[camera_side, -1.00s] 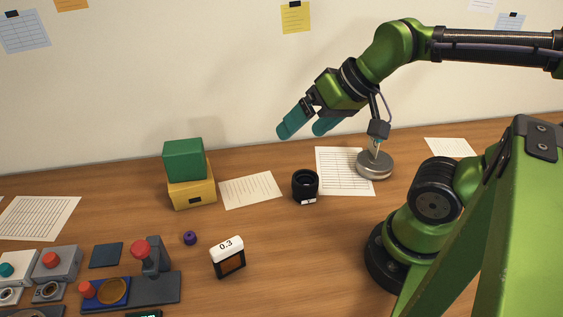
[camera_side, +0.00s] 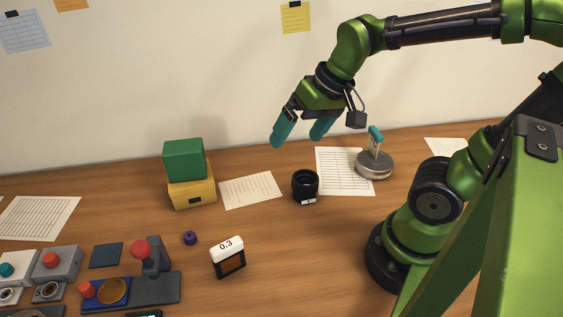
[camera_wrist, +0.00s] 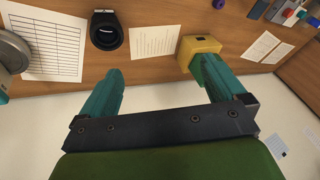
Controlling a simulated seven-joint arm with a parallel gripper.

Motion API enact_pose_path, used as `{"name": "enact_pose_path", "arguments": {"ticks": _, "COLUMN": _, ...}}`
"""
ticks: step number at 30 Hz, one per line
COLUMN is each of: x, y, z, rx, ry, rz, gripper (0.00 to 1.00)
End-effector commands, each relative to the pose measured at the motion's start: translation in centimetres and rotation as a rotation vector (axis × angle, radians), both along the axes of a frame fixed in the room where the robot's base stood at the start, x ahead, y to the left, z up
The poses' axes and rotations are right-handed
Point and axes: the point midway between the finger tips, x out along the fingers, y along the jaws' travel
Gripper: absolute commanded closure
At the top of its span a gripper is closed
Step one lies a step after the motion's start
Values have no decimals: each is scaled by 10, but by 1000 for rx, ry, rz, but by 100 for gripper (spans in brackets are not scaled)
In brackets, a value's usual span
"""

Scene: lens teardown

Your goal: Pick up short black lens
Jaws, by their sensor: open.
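The short black lens (camera_side: 305,186) stands upright on the wooden table, with a small white label at its base. In the wrist view the lens (camera_wrist: 105,31) shows near the top, left of centre. My gripper (camera_side: 300,133) is open and empty, with teal fingers spread wide. It is in the air above and behind the lens, clear of it. In the wrist view my gripper (camera_wrist: 163,75) has the lens beyond its left finger and the yellow box beyond its right finger.
A green block (camera_side: 184,160) sits on a yellow box (camera_side: 192,193) to the left. A round metal weight (camera_side: 375,166) stands right of the lens. A box marked 0.3 (camera_side: 228,258) and a small purple piece (camera_side: 190,238) are in front. Papers lie flat nearby.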

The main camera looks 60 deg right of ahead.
Motion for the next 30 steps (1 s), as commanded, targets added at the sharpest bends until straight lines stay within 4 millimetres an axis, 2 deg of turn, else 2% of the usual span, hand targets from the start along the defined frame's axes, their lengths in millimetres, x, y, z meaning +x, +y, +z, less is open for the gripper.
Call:
{"name": "enact_pose_path", "arguments": {"ticks": 1, "x": 7, "y": -8, "z": -10, "rx": -15, "ry": 75, "rz": -6, "gripper": 3}}
{"name": "enact_pose_path", "arguments": {"ticks": 6, "x": 21, "y": -37, "z": -34, "rx": -87, "ry": 285, "rz": -38, "gripper": 3}}
{"name": "enact_pose_path", "arguments": {"ticks": 9, "x": 25, "y": -52, "z": -40, "rx": -125, "ry": 372, "rz": -61, "gripper": 3}}
{"name": "enact_pose_path", "arguments": {"ticks": 12, "x": 25, "y": -63, "z": -38, "rx": -155, "ry": 418, "rz": -82, "gripper": 3}}
{"name": "enact_pose_path", "arguments": {"ticks": 14, "x": 23, "y": -64, "z": -40, "rx": -158, "ry": 427, "rz": -84, "gripper": 3}}
{"name": "enact_pose_path", "arguments": {"ticks": 17, "x": 21, "y": -64, "z": -55, "rx": -155, "ry": 436, "rz": -86, "gripper": 3}}
{"name": "enact_pose_path", "arguments": {"ticks": 24, "x": 20, "y": -65, "z": -108, "rx": -155, "ry": 436, "rz": -84, "gripper": 3}}
{"name": "enact_pose_path", "arguments": {"ticks": 30, "x": 20, "y": -66, "z": -142, "rx": -155, "ry": 432, "rz": -84, "gripper": 3}}
